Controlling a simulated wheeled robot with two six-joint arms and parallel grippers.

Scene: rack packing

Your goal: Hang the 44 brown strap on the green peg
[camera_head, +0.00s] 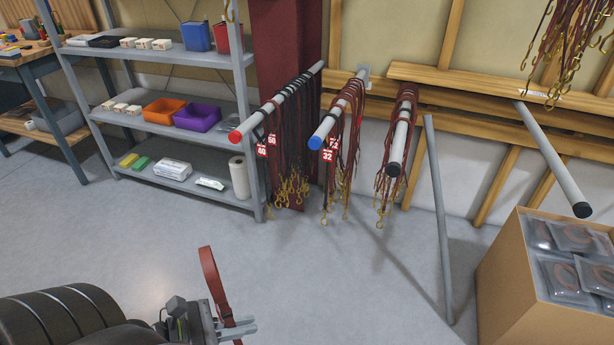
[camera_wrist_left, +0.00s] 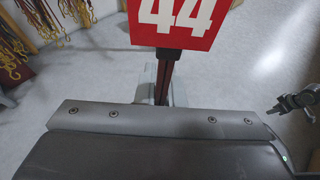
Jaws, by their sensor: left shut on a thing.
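A brown strap (camera_head: 212,280) is held in my left gripper (camera_head: 238,329) at the bottom of the head view. Its upper loop stands above the fingers. In the left wrist view, a red tag (camera_wrist_left: 182,22) with a white 44 hangs at the strap (camera_wrist_left: 163,75). My left gripper is shut on the strap, well in front of the pegs and clear of them. No peg tip shows green in these views. A dark mechanical part at the right edge of the left wrist view looks like my right gripper (camera_wrist_left: 290,104); its fingers are too small to read.
Pegs with a red tip (camera_head: 234,136), a blue tip (camera_head: 315,142) and a black tip (camera_head: 394,169) carry straps. A bare peg (camera_head: 555,162) with a black tip is at right. A leaning grey pole (camera_head: 438,220), an open carton (camera_head: 515,285) and shelving (camera_head: 190,185) stand around clear floor.

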